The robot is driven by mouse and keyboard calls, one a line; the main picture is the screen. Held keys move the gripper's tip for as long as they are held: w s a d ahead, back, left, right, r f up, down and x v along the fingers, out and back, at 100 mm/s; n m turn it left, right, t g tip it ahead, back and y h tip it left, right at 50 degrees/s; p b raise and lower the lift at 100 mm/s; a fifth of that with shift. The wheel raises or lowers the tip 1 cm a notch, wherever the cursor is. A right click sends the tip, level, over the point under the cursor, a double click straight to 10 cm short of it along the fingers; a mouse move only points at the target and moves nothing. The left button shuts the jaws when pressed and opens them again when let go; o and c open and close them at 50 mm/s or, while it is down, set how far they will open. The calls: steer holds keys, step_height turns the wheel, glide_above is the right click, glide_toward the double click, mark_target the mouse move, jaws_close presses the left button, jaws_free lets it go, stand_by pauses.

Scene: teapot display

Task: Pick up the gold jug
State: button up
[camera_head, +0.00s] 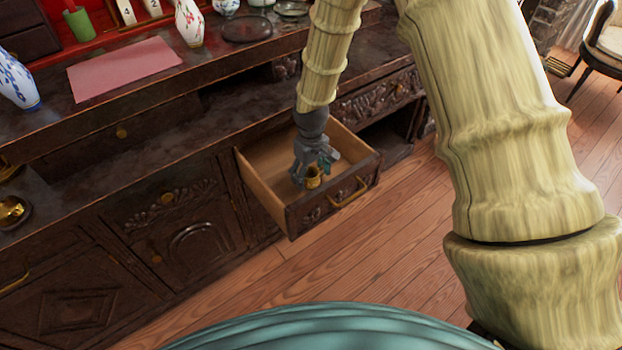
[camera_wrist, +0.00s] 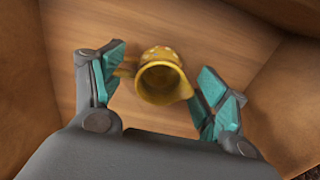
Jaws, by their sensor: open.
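The gold jug (camera_wrist: 160,80) stands on the floor of the open drawer (camera_head: 268,178), with its round mouth facing up in the wrist view. Its handle points left and its spout points to the lower right. In the head view the jug (camera_head: 313,177) is small and partly hidden by my gripper (camera_head: 315,168). In the wrist view my gripper (camera_wrist: 157,92) is open, with one teal-padded finger on each side of the jug. The right finger is close to the spout and the left finger is close to the handle. I cannot tell whether either touches.
The drawer's wooden walls surround my gripper closely. The dark carved cabinet (camera_head: 180,215) holds a pink cloth (camera_head: 125,68), a blue-and-white vase (camera_head: 17,82) and a white floral vase (camera_head: 189,22) on top. A chair (camera_head: 603,45) stands far right on clear wooden floor.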

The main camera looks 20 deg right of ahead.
steer(key=c, duration=1.2)
